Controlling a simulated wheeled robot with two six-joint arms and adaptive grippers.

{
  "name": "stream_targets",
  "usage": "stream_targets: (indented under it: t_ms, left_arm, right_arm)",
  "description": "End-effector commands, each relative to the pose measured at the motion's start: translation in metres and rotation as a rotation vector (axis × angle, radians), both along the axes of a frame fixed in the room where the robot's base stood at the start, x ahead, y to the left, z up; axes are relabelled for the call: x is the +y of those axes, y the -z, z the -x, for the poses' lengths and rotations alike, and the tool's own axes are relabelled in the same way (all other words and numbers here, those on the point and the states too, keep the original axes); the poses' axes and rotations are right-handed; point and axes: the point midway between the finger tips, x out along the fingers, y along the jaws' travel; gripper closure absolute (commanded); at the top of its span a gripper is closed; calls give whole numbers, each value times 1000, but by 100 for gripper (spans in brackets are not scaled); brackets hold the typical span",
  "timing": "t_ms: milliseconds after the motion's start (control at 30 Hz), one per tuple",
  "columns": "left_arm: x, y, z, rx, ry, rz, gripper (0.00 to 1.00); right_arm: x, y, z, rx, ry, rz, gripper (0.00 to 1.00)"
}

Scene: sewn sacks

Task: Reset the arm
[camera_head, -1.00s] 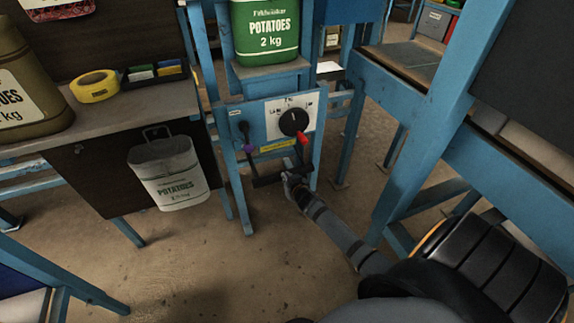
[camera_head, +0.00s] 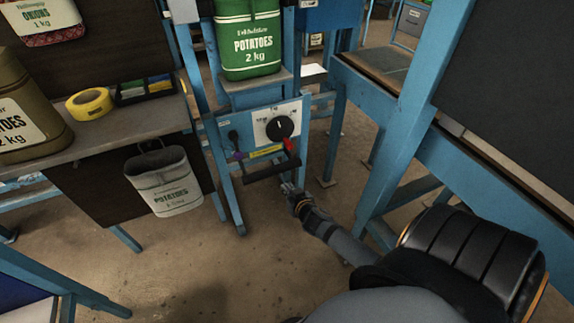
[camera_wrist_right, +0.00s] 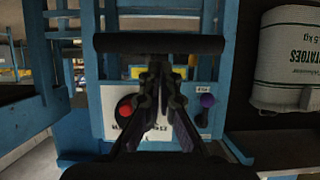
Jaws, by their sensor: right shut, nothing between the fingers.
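My right gripper (camera_head: 288,189) is shut and empty in front of the blue control panel (camera_head: 220,138), just below its black bar (camera_head: 272,169). In the right wrist view, which shows the panel upside down, my shut fingers (camera_wrist_right: 158,72) are in the middle, with the black bar (camera_wrist_right: 190,43) beyond their tips. I cannot tell whether they touch it. The panel has a black dial (camera_head: 280,128) with a red pointer tip (camera_head: 288,144), and a purple-tipped lever (camera_head: 237,155) pointing down. My left gripper is not in view.
A green potato sack (camera_head: 246,40) stands on the shelf above the panel. A white potato sack (camera_head: 165,182) hangs from the bench at left. A yellow tape roll (camera_head: 89,103) lies on that bench. A blue frame (camera_head: 400,160) stands close on the right. The floor in front is clear.

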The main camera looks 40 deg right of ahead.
Motion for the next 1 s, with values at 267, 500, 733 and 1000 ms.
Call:
stream_targets:
  t_ms: [267, 500, 733, 1000]
  left_arm:
    - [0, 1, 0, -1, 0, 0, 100]
    - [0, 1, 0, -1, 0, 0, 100]
    - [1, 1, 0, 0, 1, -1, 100]
    - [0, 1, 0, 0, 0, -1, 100]
  right_arm:
    - [0, -1, 1, -1, 0, 1, 100]
    - [0, -1, 0, -1, 0, 1, 100]
    - [7, 46, 43, 225, 56, 18, 100]
    - [68, 127, 164, 789, -65, -24, 100]
